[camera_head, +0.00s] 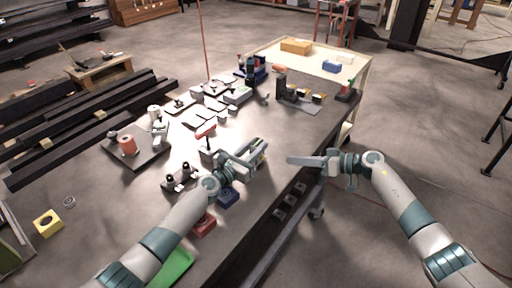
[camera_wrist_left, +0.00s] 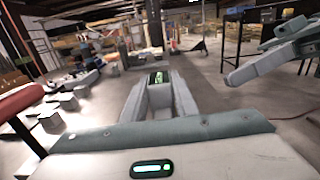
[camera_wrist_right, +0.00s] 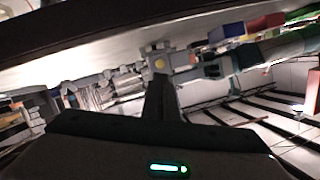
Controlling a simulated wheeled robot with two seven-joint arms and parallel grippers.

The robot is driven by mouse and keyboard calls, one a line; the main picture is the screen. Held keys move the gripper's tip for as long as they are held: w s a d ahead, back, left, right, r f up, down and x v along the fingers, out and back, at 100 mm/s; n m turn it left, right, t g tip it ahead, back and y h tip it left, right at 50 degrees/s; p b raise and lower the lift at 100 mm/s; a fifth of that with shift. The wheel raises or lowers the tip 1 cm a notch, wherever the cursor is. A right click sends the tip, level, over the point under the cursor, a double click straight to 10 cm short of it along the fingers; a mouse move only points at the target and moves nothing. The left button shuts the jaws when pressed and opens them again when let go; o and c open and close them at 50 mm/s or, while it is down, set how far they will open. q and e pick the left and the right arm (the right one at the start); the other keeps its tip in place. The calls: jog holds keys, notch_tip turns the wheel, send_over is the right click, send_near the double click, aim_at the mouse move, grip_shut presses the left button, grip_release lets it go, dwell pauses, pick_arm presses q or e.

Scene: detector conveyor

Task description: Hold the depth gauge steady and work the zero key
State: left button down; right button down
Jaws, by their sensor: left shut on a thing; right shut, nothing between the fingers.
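The depth gauge (camera_head: 260,151) is a small grey body with a greenish face, held above the workbench near its right edge. My left gripper (camera_head: 250,160) is shut on it; in the left wrist view the gauge (camera_wrist_left: 158,79) shows between the fingers, its dark-green display facing the camera. In the right wrist view a grey piece with a yellow round spot (camera_wrist_right: 160,64) lies just beyond my right fingertips; I cannot tell if the spot is the zero key. My right gripper (camera_head: 293,160) is shut and empty, right of the gauge and apart from it.
The dark workbench (camera_head: 140,190) holds a red-topped tool (camera_head: 206,133), an orange cylinder (camera_head: 128,145) on a plate, a yellow block (camera_head: 47,222) and a red block (camera_head: 203,226). A pale table (camera_head: 345,68) with boxes stands behind.

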aim_at(262, 157)
jog(key=shift+a, duration=0.1)
jog(key=shift+a+r, duration=0.15)
jog(key=shift+r, duration=0.05)
notch_tip(262, 157, up, 7)
jog(key=w+a+m+t+h, duration=0.2)
jog(key=m+t+h, duration=0.1)
jog(key=m+t, duration=0.75)
jog(key=s+d+f+m+h, duration=0.1)
jog(key=s+f+m+h, duration=0.2)
jog(key=f+h, duration=0.1)
jog(key=s+f+m+g+h, duration=0.1)
jog(key=s+f+m+h, duration=0.2)
jog(key=f, duration=0.3)
jog(key=shift+d+f+m+h, duration=0.25)
jog(key=shift+d+m+h, duration=0.2)
jog(key=shift+m, duration=0.2)
jog(key=shift+a, duration=0.15)
jog(key=shift+w+a, duration=0.85)
jog(key=shift+a, duration=0.3)
jog(key=shift+w+a, duration=0.8)
jog(key=shift+a, duration=0.4)
jog(key=shift+w+a, duration=0.85)
jog(key=shift+a, duration=0.3)
